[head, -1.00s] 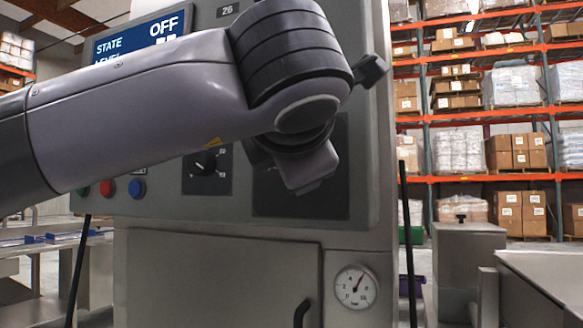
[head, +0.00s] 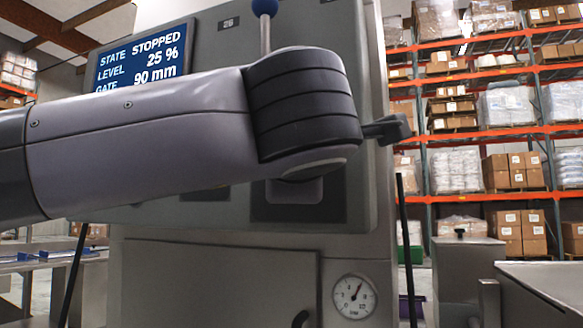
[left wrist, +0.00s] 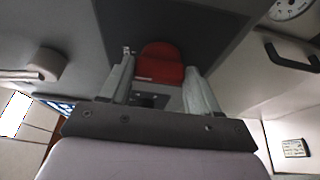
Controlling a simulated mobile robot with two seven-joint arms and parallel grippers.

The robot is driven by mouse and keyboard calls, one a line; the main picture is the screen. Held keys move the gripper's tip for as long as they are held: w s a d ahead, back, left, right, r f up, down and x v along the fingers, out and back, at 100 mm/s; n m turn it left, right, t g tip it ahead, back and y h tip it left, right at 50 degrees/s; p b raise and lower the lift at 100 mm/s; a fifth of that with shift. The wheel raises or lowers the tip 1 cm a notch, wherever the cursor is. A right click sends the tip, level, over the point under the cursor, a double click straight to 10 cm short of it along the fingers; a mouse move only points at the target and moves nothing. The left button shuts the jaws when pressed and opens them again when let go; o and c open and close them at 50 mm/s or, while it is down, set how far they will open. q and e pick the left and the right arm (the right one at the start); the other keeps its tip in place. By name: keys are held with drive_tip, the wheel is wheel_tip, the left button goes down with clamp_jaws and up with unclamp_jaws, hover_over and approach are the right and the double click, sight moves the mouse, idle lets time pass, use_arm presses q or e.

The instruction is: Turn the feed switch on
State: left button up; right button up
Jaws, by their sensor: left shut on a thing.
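The feed switch shows in the left wrist view as a red handle (left wrist: 162,66) on a dark panel plate (left wrist: 215,22). My left gripper (left wrist: 160,72) is shut on it, one finger on each side. In the head view my left arm crosses the cabinet front, hiding the switch and the fingers; the dark plate (head: 333,200) shows partly below the wrist. The display (head: 140,58) reads STATE STOPPED, LEVEL 25 %, GATE 90 mm. My right gripper is not in view.
A blue-balled lever (head: 265,6) rises behind my arm. Below are a cabinet door (head: 215,280) and a pressure gauge (head: 354,296). A steel box (head: 468,270) stands at the right, with pallet racks (head: 500,130) farther back.

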use_arm(q)
drive_tip(key=o, duration=1.1)
drive_tip(key=shift+c, duration=0.2)
drive_tip(key=shift+s, duration=0.1)
drive_tip(key=s, duration=0.7)
drive_tip(key=shift+b, duration=0.4)
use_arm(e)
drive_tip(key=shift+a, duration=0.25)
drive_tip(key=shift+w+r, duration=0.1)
